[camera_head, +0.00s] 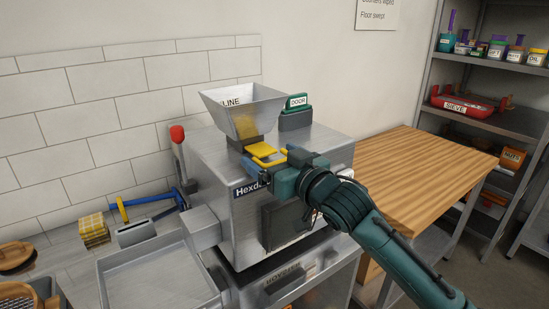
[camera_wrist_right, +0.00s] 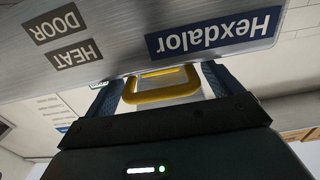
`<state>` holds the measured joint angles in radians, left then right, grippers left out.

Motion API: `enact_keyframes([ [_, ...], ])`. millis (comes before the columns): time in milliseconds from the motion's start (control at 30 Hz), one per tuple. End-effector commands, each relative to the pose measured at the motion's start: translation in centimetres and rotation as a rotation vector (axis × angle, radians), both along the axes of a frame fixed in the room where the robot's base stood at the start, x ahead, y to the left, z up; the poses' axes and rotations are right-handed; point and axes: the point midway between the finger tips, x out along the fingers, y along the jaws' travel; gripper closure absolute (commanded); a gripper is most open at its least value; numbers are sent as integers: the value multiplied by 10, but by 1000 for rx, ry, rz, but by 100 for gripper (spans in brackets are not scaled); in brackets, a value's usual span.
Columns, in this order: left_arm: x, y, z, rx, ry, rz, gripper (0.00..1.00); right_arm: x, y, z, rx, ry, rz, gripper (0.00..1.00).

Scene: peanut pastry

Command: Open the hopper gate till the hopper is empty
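The grey metal hopper (camera_head: 242,112) stands on top of the boxy steel machine (camera_head: 215,165). A yellow-brown patch (camera_head: 246,131) shows low on the hopper's front; how full the hopper is, I cannot tell. The yellow looped gate handle (camera_head: 266,151) sticks out below the hopper. My right gripper (camera_head: 277,164) is at this handle. In the right wrist view the handle (camera_wrist_right: 163,95) lies between the two widely spread fingers, with what looks like a narrow gap on each side. My left gripper is not in view.
A red-knobbed lever (camera_head: 177,135) stands at the machine's left side. A steel tray (camera_head: 160,277) is at front left. A wooden table (camera_head: 425,170) and shelves (camera_head: 490,85) are at right.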

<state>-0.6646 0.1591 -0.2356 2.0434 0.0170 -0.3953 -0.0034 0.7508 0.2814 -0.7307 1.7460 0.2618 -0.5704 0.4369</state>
Motion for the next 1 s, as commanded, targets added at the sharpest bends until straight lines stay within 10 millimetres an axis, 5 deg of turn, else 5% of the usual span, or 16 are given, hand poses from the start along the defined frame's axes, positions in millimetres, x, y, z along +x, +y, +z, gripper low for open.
enact_keyframes([
  [700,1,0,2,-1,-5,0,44,0,0,0,0,1,0,67],
  [1000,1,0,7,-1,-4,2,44,0,0,0,0,3,0,67],
])
